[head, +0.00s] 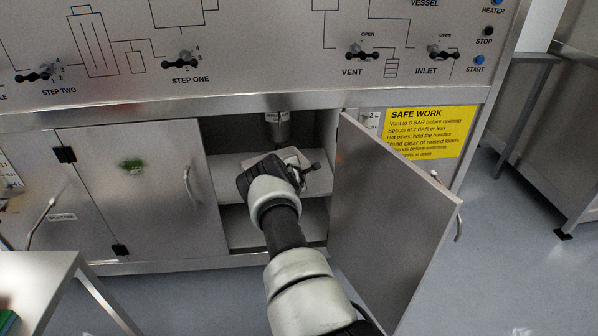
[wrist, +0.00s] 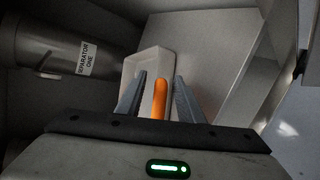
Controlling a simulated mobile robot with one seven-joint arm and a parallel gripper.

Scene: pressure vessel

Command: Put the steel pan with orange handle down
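The steel pan (wrist: 150,64) is a pale, open, box-like vessel in the wrist view, with its orange handle (wrist: 160,98) pointing toward me. My gripper (wrist: 160,77) has one finger on each side of the handle. A gap shows between the handle and each finger, so the gripper looks open around it. The pan appears to rest on the cabinet shelf (head: 230,166); its underside is hidden. In the head view my gripper (head: 296,172) reaches into the open cabinet and hides most of the pan.
The separator one spout (head: 278,128) hangs above the shelf; its labelled body (wrist: 68,55) is left of the pan in the wrist view. The open cabinet door (head: 385,225) stands right of my arm. A metal table (head: 35,275) is at the lower left.

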